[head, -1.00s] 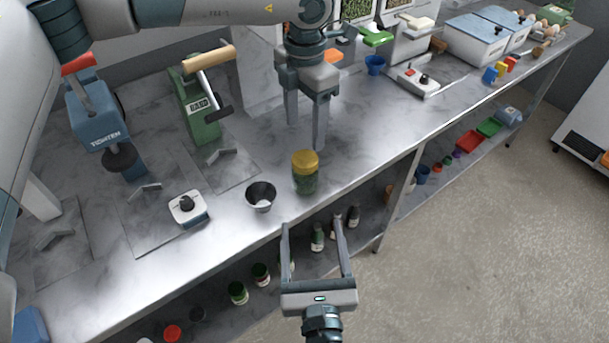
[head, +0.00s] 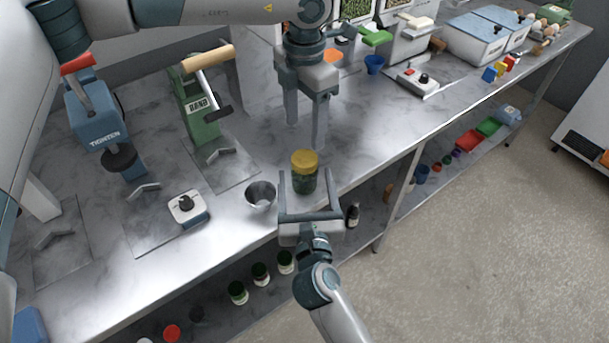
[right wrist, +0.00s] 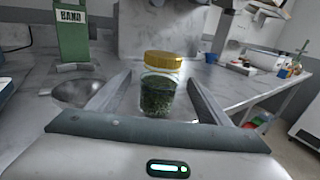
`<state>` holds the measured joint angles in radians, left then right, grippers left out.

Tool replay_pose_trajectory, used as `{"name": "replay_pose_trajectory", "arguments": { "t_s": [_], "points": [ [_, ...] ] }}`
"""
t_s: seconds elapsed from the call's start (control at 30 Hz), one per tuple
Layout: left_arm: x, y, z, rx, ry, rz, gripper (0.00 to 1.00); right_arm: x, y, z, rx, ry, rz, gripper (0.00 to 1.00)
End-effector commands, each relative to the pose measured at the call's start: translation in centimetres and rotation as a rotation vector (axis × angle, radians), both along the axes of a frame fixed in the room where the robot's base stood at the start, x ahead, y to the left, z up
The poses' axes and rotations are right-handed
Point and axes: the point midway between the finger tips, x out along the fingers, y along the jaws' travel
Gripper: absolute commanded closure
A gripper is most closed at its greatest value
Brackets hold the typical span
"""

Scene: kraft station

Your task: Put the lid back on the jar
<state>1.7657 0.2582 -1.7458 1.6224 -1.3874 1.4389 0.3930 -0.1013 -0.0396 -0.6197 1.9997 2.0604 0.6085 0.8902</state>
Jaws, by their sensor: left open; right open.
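A clear jar (head: 304,182) with dark green contents stands upright near the front edge of the counter, with a yellow lid (head: 304,159) on its top. In the right wrist view the jar (right wrist: 157,98) stands between my finger tips and the lid (right wrist: 163,60) looks level on it; I cannot tell if it is tightened. My right gripper (head: 309,190) is open, its fingers on either side of the jar, with no clear contact.
A green device marked BAND (head: 202,112) and a blue device marked TIGHTEN (head: 100,125) stand at the left. A small white box with a black knob (head: 187,208) is near the front edge. Bottles stand on the shelf below.

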Motion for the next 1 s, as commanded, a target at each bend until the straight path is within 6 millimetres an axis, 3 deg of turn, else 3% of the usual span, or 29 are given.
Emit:
{"name": "replay_pose_trajectory", "arguments": {
  "t_s": [0.3, 0.67, 0.73, 1.0],
  "points": [
    [0.0, 0.0, 0.0, 0.0, 0.0, 0.0, 0.4, 3.2, 0.2, 0.1, 0.0, -0.001, -0.001, 0.28],
    [0.0, 0.0, 0.0, 0.0, 0.0, 0.0, 0.4, 3.6, 0.3, 0.0, 0.0, 0.0, 0.0, 0.28],
    [0.0, 0.0, 0.0, 0.0, 0.0, 0.0, 0.4, 3.5, 0.3, 0.0, 0.0, 0.0, 0.0, 0.38],
    [0.0, 0.0, 0.0, 0.0, 0.0, 0.0, 0.4, 3.5, 0.3, 0.0, 0.0, 0.0, 0.0, 1.0]
  ]
}}
